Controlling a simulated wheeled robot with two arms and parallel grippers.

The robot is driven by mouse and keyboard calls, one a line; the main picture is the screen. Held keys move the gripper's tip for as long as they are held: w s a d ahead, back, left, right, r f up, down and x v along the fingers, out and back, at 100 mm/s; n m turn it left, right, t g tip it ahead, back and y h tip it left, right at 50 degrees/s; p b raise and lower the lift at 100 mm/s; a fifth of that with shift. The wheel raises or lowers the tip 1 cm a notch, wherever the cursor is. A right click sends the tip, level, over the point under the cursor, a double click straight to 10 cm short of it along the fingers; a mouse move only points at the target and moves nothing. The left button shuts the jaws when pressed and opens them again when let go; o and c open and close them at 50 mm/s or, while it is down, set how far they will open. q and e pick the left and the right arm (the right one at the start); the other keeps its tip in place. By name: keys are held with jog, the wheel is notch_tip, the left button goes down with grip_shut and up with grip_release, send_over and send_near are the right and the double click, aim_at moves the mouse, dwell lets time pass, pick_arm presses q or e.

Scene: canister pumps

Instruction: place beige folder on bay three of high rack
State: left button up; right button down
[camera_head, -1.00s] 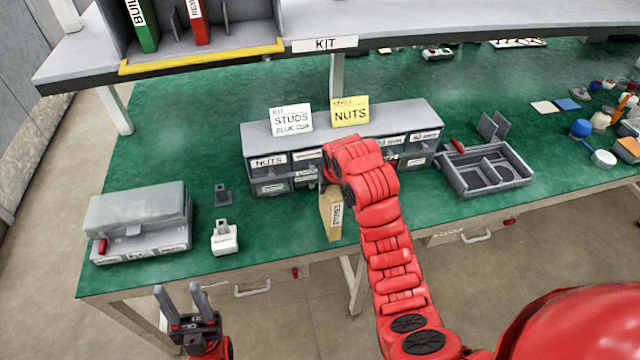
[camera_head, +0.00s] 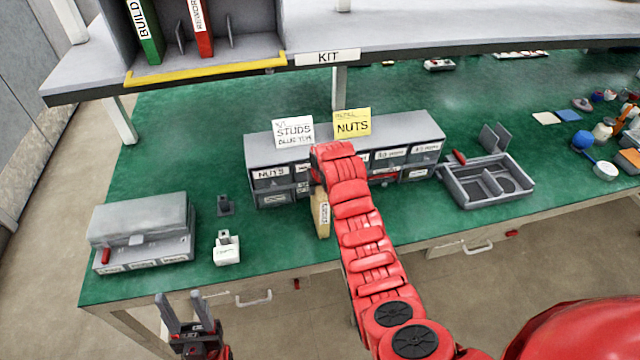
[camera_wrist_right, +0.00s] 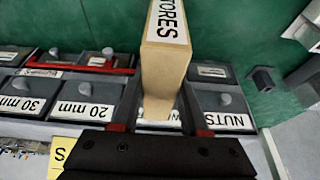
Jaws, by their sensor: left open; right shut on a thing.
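The beige folder (camera_head: 321,213) with a white label stands upright in front of the small-parts drawers. It also fills the upper middle of the right wrist view (camera_wrist_right: 165,70), where its label ends in "TORES". My right gripper (camera_wrist_right: 158,105) is shut on it, one finger on each side; in the head view my own red wrist hides the grip. My left gripper (camera_head: 179,298) is open and empty in front of the bench edge. The high rack (camera_head: 205,72) at top left has a yellow front lip, thin dividers, a green binder (camera_head: 147,35) and a red binder (camera_head: 200,30).
The grey drawer unit (camera_head: 345,128) carries a white card and a yellow card. A lidded grey box (camera_head: 142,228) and a white block (camera_head: 227,250) stand at left. A grey tray (camera_head: 487,182) lies at right. The rack overhangs the bench back.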

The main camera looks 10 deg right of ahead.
jog(key=shift+f, duration=0.15)
jog(key=c, duration=0.9)
grip_release()
jog(key=shift+f+b, duration=0.1)
jog(key=shift+b, duration=0.2)
jog(key=o, duration=0.5)
